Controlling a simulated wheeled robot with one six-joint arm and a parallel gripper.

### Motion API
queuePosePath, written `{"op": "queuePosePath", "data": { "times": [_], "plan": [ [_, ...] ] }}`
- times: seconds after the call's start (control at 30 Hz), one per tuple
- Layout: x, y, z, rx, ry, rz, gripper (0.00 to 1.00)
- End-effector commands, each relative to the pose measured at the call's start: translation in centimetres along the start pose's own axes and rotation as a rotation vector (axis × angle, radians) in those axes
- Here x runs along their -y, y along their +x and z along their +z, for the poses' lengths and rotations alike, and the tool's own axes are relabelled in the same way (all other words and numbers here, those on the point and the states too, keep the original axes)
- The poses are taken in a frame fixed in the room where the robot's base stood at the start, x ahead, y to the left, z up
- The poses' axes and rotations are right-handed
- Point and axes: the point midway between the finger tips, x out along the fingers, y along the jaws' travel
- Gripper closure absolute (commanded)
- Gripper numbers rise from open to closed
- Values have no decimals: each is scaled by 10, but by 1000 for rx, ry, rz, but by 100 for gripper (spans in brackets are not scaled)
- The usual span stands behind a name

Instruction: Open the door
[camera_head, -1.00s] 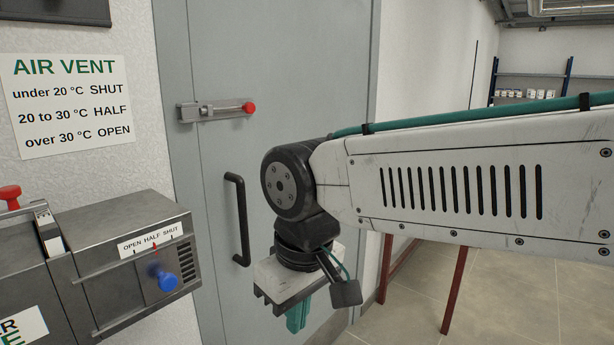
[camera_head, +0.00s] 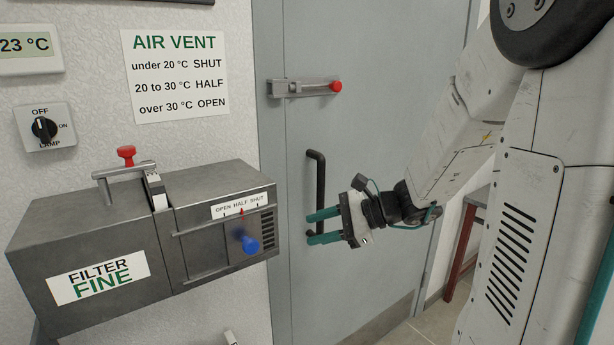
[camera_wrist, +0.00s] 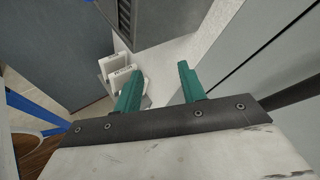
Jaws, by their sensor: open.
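The grey door (camera_head: 378,130) appears closed in its frame. It has a black vertical bar handle (camera_head: 318,180) near its left edge. Above the handle is a metal sliding bolt (camera_head: 305,88), with its red knob (camera_head: 335,86) at the right end. My gripper (camera_head: 309,229) is open and empty, its teal fingers pointing left in front of the handle's lower part. I cannot tell whether they touch it. In the wrist view, the open fingers (camera_wrist: 158,72) have nothing held between them; a dark bar at the right edge there is unclear.
A grey filter box (camera_head: 90,235) with a blue vent knob (camera_head: 250,245) and a red-topped lever (camera_head: 126,155) sticks out left of the door. An air vent sign (camera_head: 175,75), thermometer (camera_head: 28,45) and lamp switch (camera_head: 44,128) are on the wall. Red-brown legs (camera_head: 465,240) stand to the right.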

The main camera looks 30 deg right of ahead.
Motion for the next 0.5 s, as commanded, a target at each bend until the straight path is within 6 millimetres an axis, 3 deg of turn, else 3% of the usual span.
{"op": "queuePosePath", "data": {
  "times": [0.1, 0.2, 0.33, 0.5],
  "plan": [
    [58, -15, -32, 59, 246, -274, 59],
    [97, -31, -47, 116, 395, -461, 59],
    [130, -48, -49, 186, 503, -618, 59],
    [144, -55, -48, 231, 577, -683, 59]
  ]
}}
